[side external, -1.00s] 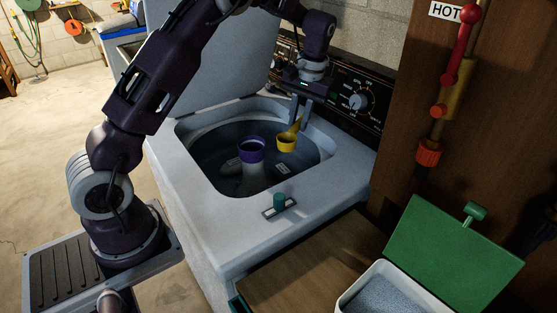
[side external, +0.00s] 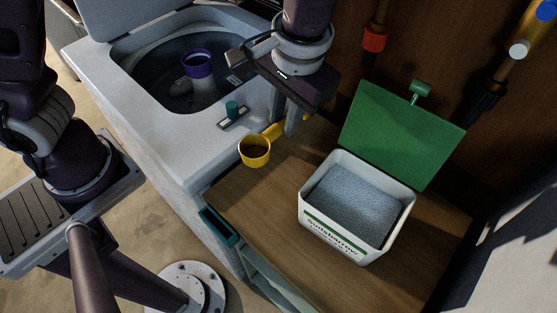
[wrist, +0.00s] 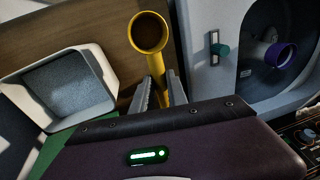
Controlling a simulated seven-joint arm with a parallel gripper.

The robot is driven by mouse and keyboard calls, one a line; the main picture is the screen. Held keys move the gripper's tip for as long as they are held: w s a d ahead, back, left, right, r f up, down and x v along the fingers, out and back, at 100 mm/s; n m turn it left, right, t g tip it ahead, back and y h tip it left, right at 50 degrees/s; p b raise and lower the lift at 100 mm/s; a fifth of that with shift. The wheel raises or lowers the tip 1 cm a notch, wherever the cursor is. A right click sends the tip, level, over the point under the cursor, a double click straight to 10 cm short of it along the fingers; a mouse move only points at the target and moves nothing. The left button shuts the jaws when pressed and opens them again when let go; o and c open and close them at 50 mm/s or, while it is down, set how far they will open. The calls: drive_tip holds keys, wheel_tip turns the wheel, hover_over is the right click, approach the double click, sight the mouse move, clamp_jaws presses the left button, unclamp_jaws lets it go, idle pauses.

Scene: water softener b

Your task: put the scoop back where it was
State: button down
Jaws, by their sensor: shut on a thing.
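The yellow scoop (side external: 254,151) is held by its handle, with its cup out in front of my fingers and its opening facing up. The cup's inside looks dark, and I cannot tell whether anything is in it. My gripper (side external: 287,122) is shut on the scoop's handle. In the side view it holds the scoop over the left part of the wooden surface, beside the washer. In the wrist view the scoop (wrist: 149,33) extends beyond my fingertips (wrist: 160,95). The white box (side external: 328,230) of blue-grey granules stands to its right with its green lid (side external: 400,135) open.
The washer (side external: 145,130) is open, with a purple-rimmed agitator (side external: 196,64) inside the tub. A teal knob (side external: 232,109) sits on its near rim. The wooden surface (side external: 260,215) is bare in front of the box. Pipes with red fittings (side external: 374,38) run down behind.

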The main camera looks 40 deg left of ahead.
wheel_tip(320, 180, down, 9)
drive_tip(key=shift+r, duration=0.1)
drive_tip(key=c, duration=1.3)
unclamp_jaws()
drive_tip(key=shift+f, duration=0.2)
wheel_tip(320, 180, up, 12)
drive_tip(key=d, duration=0.2)
drive_tip(key=shift+s, duration=0.15)
drive_tip(key=s+a+r+h, duration=0.2)
drive_tip(key=a+r, duration=0.4)
drive_tip(key=a, duration=0.1)
drive_tip(key=s+a+r+t, duration=0.3)
drive_tip(key=s+a+t, duration=0.2)
drive_tip(key=s+a, duration=0.5)
drive_tip(key=shift+s+a, duration=0.3)
drive_tip(key=shift+s, duration=0.55)
